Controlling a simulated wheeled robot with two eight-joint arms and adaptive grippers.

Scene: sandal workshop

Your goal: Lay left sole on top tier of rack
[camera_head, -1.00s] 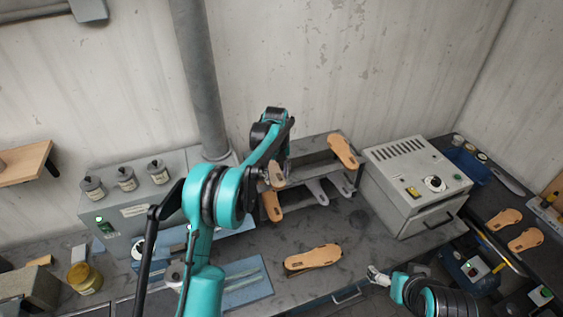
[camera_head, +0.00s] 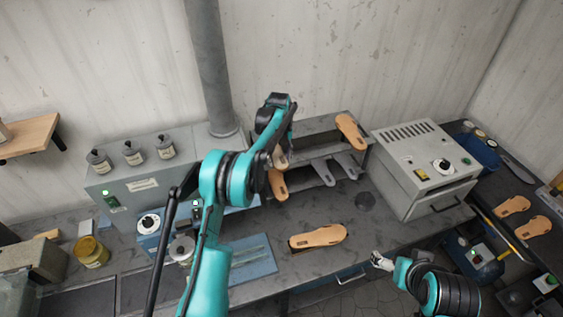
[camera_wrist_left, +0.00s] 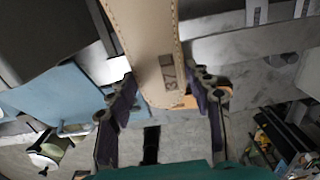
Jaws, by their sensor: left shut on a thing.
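My left gripper (camera_head: 279,148) is shut on a tan sole (camera_head: 281,159) at the left end of the grey rack (camera_head: 312,128). In the left wrist view the sole (camera_wrist_left: 150,45) lies between the two fingers (camera_wrist_left: 165,95), with a "37" mark near its end. In the head view my arm hides much of it, and I cannot tell whether it touches the rack. Another tan sole (camera_head: 350,131) lies on the top tier at the right. An orange-tan sole (camera_head: 278,184) juts from the lower tier below the held one. My right gripper (camera_head: 381,261) is low, before the bench; its jaws are unclear.
Grey pieces (camera_head: 323,172) jut from the lower tier. One sole (camera_head: 318,237) lies on the bench, near a blue mat (camera_head: 250,262). A grey oven-like box (camera_head: 420,170) stands right of the rack. A grey cabinet with jars (camera_head: 130,190) and a pipe (camera_head: 208,70) stand left.

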